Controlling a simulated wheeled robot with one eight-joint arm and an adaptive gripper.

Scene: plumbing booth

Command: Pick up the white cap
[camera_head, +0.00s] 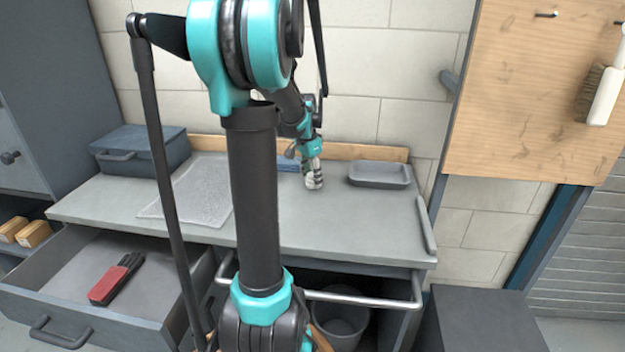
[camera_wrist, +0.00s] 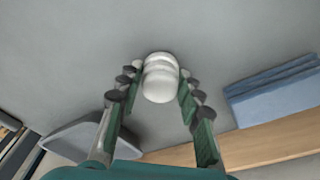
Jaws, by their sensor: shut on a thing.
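The white cap (camera_wrist: 160,80) is a small rounded white piece between the fingers of my gripper (camera_wrist: 158,92) in the wrist view. My gripper is shut on it, with a finger along each side. In the head view my gripper (camera_head: 313,178) points down over the grey workbench, toward the back, left of the grey tray. A little white of the cap shows low between the fingers there. I cannot tell whether the cap touches the bench top.
The workbench (camera_head: 290,225) carries a grey tray (camera_head: 380,174), a blue-grey toolbox (camera_head: 138,150), a translucent mat (camera_head: 190,190) and folded blue cloths (camera_wrist: 275,95). A wooden strip runs along the back. An open drawer (camera_head: 50,330) holds a red and black object (camera_head: 115,279).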

